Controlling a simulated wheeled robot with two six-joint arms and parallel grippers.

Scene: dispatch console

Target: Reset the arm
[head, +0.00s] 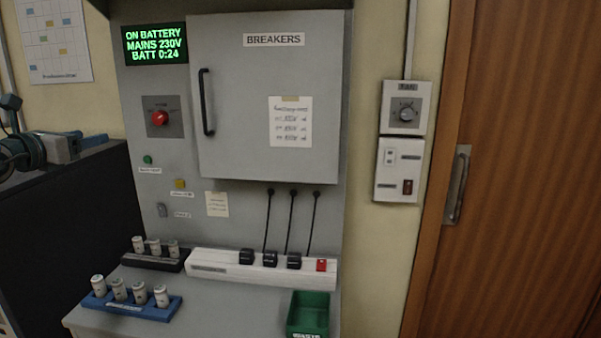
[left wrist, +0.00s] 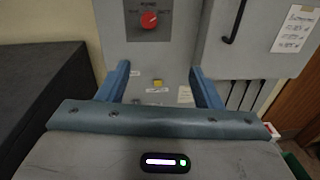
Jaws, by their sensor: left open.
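My left gripper (head: 92,143) is at the left edge of the head view, in front of the dark cabinet and left of the grey console. In the left wrist view the two blue fingers of this gripper (left wrist: 160,70) stand wide apart with nothing between them. Behind the gap is the console face, with a red rotary knob (left wrist: 149,20) above and a yellow button (left wrist: 158,83) between the fingers. The knob (head: 159,118) and the yellow button (head: 180,184) also show in the head view. My right gripper is in neither view.
A black cabinet (head: 80,230) stands at the left. The console shelf holds a blue rack (head: 128,308), a black rack (head: 150,262), a white strip (head: 215,262) with black plugs, and a green bin (head: 308,312). The breaker door (head: 235,100) is shut. A wooden door (head: 520,170) is right.

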